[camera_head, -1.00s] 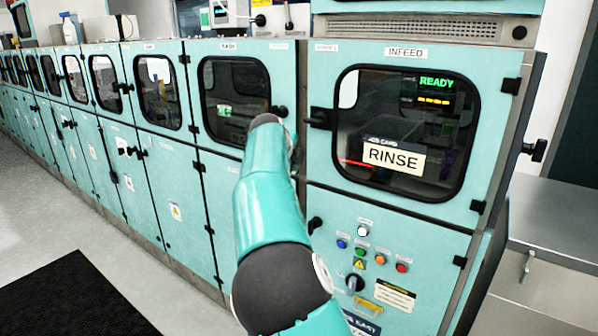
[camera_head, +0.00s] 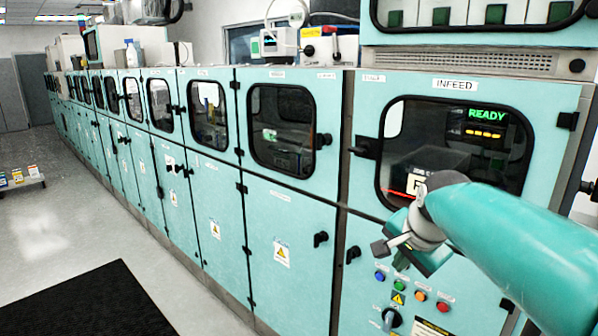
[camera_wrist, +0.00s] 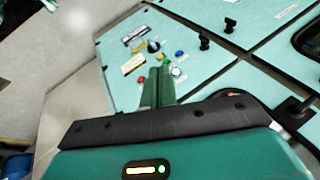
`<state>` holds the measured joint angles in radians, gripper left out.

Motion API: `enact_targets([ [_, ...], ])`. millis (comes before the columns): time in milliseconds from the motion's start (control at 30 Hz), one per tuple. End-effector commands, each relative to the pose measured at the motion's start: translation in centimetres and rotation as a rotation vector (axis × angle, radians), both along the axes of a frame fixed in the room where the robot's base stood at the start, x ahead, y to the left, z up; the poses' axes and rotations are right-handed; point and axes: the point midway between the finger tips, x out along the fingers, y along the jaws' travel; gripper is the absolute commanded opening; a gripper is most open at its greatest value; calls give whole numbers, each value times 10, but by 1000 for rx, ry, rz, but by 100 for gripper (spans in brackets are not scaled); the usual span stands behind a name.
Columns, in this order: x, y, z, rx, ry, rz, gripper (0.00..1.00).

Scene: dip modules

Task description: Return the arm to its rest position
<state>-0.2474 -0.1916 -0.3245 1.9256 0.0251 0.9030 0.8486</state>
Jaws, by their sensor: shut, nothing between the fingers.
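My arm (camera_head: 520,240) reaches in from the right in the head view, in front of the infeed cabinet. My gripper (camera_head: 385,245) is at its end, below the infeed window and above the row of buttons. In the wrist view the gripper's fingers (camera_wrist: 158,88) are together and empty. They point toward the cabinet's button panel. The gap between fingers and panel is hard to judge.
The infeed cabinet (camera_head: 360,310) has a window (camera_head: 440,115) with a green READY display (camera_head: 488,114). Coloured buttons (camera_head: 421,296) and a black knob (camera_head: 391,319) are below. A cabinet row runs left. Open floor (camera_head: 70,225) and a black mat (camera_head: 90,305) lie in front.

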Motion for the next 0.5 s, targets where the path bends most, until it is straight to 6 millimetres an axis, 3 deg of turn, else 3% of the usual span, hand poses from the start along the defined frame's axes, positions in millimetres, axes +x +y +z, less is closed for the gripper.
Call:
enact_targets([
  [33,-23,3,-2,-26,-7,73,0],
  [300,-132,28,-35,-263,-27,516,0],
  [500,-187,38,-69,-437,-18,756,0],
])
